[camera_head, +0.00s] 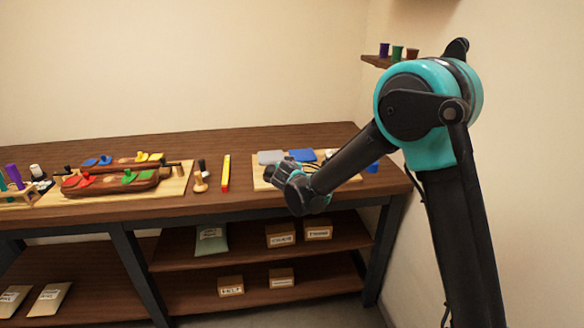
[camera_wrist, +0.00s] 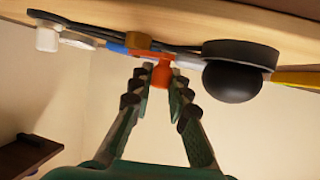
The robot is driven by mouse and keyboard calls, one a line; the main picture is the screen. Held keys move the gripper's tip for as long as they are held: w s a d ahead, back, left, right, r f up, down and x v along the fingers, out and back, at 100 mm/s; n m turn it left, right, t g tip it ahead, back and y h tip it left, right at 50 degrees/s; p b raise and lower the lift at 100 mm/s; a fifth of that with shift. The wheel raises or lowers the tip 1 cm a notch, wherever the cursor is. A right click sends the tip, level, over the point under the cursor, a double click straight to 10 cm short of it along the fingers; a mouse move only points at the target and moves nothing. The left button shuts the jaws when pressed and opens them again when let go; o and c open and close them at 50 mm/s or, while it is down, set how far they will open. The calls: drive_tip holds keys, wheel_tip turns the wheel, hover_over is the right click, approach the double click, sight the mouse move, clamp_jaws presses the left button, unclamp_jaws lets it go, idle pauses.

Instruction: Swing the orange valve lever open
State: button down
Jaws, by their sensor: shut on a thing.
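The orange valve lever (camera_wrist: 162,74) shows in the wrist view as a short orange piece below a light board (camera_wrist: 200,14). My gripper (camera_wrist: 161,80) has its two fingertips on either side of the orange piece, shut on it. A brass-coloured part (camera_wrist: 138,41) and a blue piece (camera_wrist: 115,47) sit beside the lever. In the head view my gripper (camera_head: 273,172) is at the left part of the right-hand board (camera_head: 262,182). The lever is hidden there behind my gripper and wrist.
A black round knob (camera_wrist: 233,80) is close to the right of my fingers in the wrist view, with a yellow piece (camera_wrist: 300,79) beyond. In the head view a yellow-and-red bar (camera_head: 226,173) and a wooden stand (camera_head: 200,182) lie left of my gripper. Blue pads (camera_head: 302,155) lie behind.

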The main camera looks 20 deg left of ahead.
drive_tip(key=shift+a+m+h, duration=0.15)
drive_tip(key=shift+m+h, duration=0.25)
drive_tip(key=c, duration=1.5)
unclamp_jaws()
drive_tip(key=shift+o, duration=0.2)
drive_tip(key=v, duration=1.2)
drive_tip(key=shift+f, duration=0.1)
